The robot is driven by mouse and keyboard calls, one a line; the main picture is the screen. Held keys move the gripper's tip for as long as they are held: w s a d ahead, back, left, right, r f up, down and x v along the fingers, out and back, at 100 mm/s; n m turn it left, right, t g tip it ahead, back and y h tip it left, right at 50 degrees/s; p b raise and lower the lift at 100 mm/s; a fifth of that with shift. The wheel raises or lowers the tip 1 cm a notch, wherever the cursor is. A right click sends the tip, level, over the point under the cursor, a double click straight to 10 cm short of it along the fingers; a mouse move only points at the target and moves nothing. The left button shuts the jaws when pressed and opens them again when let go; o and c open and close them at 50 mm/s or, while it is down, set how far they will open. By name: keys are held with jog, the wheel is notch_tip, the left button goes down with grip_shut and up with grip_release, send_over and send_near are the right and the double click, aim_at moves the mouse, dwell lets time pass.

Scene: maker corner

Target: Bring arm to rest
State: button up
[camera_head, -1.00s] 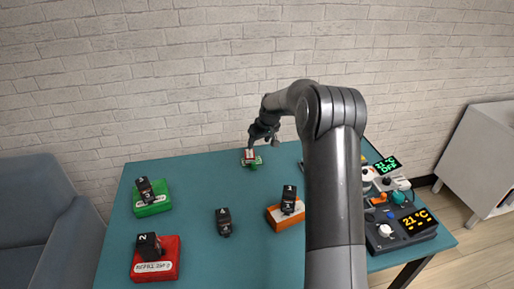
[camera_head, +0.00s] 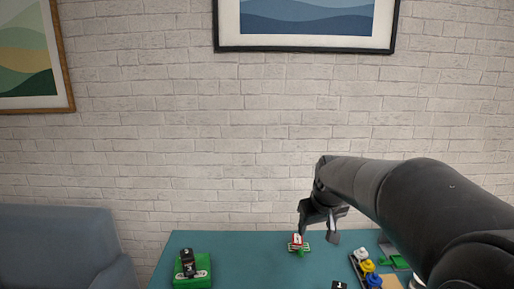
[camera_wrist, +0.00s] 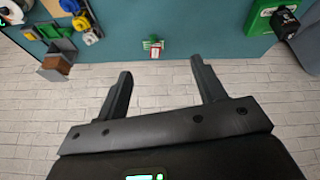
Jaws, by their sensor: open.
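My gripper (camera_head: 320,226) is open and empty in the head view, above the back part of the teal table (camera_head: 240,246). It also shows in the wrist view (camera_wrist: 158,82), with its two dark fingers spread apart. A small red and white piece on a green base (camera_head: 298,243) sits on the table near the back edge, below and left of the gripper. In the wrist view that piece (camera_wrist: 153,48) lies beyond the fingertips, apart from them. My arm covers the right part of the table in the head view.
A green box with a black block (camera_head: 190,270) stands at the table's left. A tray of yellow, blue and white pieces (camera_head: 366,268) is at the right, partly behind my arm. A brick wall (camera_head: 200,150) rises behind the table. A blue-grey sofa (camera_head: 55,245) is at the left.

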jog(key=s+m, duration=0.2)
jog(key=s, duration=2.3)
jog(key=shift+s+a+f+m+t, duration=0.2)
jog(key=shift+s+f+m+t, duration=0.15)
jog(key=shift+f+m+t, duration=0.05)
